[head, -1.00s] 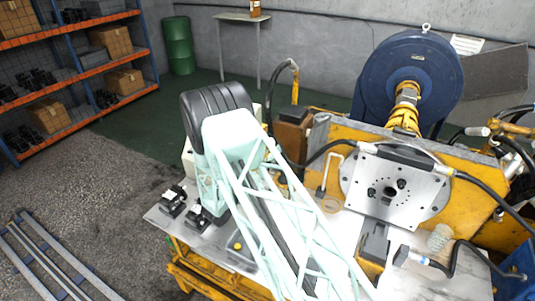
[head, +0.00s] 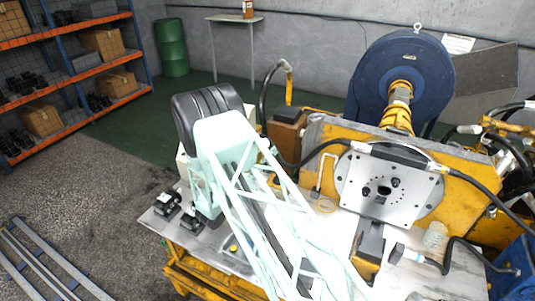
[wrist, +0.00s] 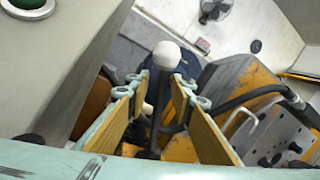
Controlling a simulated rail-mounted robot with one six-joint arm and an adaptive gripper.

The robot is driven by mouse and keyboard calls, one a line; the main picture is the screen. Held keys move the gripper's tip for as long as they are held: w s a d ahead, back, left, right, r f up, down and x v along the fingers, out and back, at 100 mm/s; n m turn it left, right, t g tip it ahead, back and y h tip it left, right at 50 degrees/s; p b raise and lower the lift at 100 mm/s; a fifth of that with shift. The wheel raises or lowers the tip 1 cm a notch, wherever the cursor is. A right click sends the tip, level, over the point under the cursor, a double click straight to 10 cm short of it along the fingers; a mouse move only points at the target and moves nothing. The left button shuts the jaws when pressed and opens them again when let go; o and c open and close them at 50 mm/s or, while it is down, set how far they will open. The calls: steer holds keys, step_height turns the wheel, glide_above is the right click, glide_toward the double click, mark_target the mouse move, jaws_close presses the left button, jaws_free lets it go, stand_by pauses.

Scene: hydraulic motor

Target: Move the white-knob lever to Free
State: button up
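In the wrist view a white ball knob (wrist: 166,54) tops a thin dark lever stem (wrist: 156,110). My gripper (wrist: 161,82) is open, with one yellow-faced finger on each side of the stem. Gaps show between the stem and both fingers, and the knob appears just beyond the fingertips. The lever's base is dark and hard to make out. No Free marking is readable. In the head view my pale green arm covers the area, and I cannot make out the knob or the fingers there.
A grey panel with a green round button (wrist: 28,4) is close at the wrist view's upper left. A metal plate with holes (head: 388,188), black hoses and a large blue housing (head: 402,80) are right of my arm. Small black blocks (head: 167,204) sit at the bench's left edge.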

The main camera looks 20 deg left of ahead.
steer(key=v, duration=1.1)
steer(key=shift+s, duration=0.35)
steer(key=shift+a, duration=0.1)
